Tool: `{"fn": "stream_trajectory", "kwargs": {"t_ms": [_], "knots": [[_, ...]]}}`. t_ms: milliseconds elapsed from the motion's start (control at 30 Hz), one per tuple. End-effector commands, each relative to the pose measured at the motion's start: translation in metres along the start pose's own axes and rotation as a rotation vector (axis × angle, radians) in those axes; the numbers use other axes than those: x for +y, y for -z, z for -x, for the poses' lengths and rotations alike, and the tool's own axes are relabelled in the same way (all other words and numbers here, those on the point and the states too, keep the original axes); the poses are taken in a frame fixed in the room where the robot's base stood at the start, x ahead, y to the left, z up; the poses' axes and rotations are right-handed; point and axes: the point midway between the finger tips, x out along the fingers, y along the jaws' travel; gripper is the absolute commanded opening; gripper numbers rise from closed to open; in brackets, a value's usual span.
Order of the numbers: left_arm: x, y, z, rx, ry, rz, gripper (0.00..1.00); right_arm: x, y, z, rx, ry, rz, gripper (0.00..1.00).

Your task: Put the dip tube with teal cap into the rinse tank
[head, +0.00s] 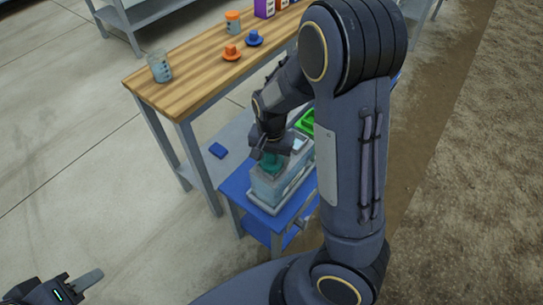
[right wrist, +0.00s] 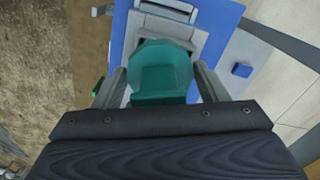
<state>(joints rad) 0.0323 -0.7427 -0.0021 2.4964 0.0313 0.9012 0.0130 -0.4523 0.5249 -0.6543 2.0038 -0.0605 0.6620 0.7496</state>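The teal cap of the dip tube (right wrist: 163,75) sits between the two fingers of my right gripper (right wrist: 160,85) in the right wrist view. The fingers lie along both sides of the cap and appear closed on it. In the head view the teal cap (head: 271,161) is under my right gripper (head: 269,152), over the near-left part of a clear tank (head: 266,188). The tube below the cap is hidden or cannot be made out. The tank stands on a blue-topped stand (head: 236,187). My left gripper (head: 78,285) is at the lower left, its opening unclear, far from the tank.
A bright green item (head: 305,123) lies behind the tank. A small blue block (head: 217,150) is left of the stand. A wooden table (head: 190,85) holds a glass jar (head: 160,67), an orange cap (head: 232,53), a blue cap (head: 254,38) and bottles. The floor at left is clear.

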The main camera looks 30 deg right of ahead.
Motion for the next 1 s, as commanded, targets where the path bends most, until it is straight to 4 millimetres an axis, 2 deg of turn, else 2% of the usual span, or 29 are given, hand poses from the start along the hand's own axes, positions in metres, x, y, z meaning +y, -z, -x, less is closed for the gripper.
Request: {"fn": "stream_trajectory", "kwargs": {"t_ms": [33, 167, 467, 567, 800, 1000], "knots": [[0.0, 0.0, 0.0, 0.0, 0.0, 0.0, 0.36, 0.0, 0.0, 0.0, 0.0, 0.0, 0.0, 0.73], [0.0, 0.0, 0.0, 0.0, 0.0, 0.0, 0.36, 0.0, 0.0, 0.0, 0.0, 0.0, 0.0, 0.89], [0.0, 0.001, 0.001, 0.0, 0.0, 0.0, 0.36, 0.0, 0.0, 0.003, 0.0, 0.001, 0.0, 0.89], [0.002, 0.002, 0.004, 0.0, 0.0, 0.0, 0.36, -0.001, 0.0, 0.014, 0.002, 0.003, 0.0, 0.89], [0.006, 0.007, 0.014, 0.0, 0.0, 0.0, 0.36, -0.001, 0.0, 0.056, 0.002, 0.005, 0.0, 0.89], [0.008, 0.009, 0.017, 0.0, 0.0, 0.0, 0.36, -0.001, 0.0, 0.076, 0.001, 0.003, 0.0, 0.89]]}}
